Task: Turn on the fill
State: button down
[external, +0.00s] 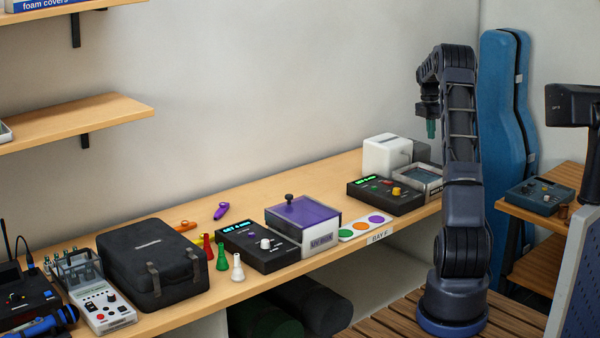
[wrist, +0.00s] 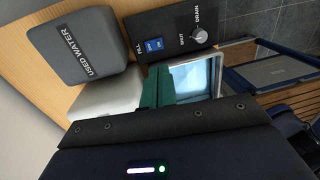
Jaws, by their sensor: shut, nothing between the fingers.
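The fill switch (wrist: 155,50) is a blue rocker with two small labelled halves on a dark panel (wrist: 175,22) in the wrist view. The lettering beside it is partly hidden or cropped, and I cannot tell which half is pressed. A grey knob (wrist: 199,36) marked SHUT and DRAIN is on the same panel. My gripper (wrist: 157,88) has green fingers, shut and empty, appearing just below the switch in the picture. In the external view my gripper (external: 431,128) points down above the clear-walled tray (external: 434,187), apart from it.
A grey USED WATER container (wrist: 80,48) and a white box (external: 387,155) stand close by. The tray (wrist: 205,75) looks bright inside. A black control box (external: 385,197) with lit display is left of the tray. Shelves and a blue case (external: 503,100) flank the bench.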

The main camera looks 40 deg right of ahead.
jog(key=f, duration=0.3)
jog(key=s+f, duration=0.1)
jog(key=f, duration=0.6)
jog(key=shift+s+f, duration=0.15)
jog(key=shift+f, duration=0.05)
jog(key=shift+f, duration=0.1)
jog(key=shift+s+f, duration=0.1)
jog(key=shift+f, duration=0.1)
jog(key=shift+w, duration=0.2)
jog(key=shift+w+r, duration=0.15)
jog(key=shift+w, duration=0.5)
jog(key=shift+r, duration=0.1)
notch_tip(320, 180, up, 14)
jog(key=w, duration=0.1)
jog(key=shift+w, duration=0.35)
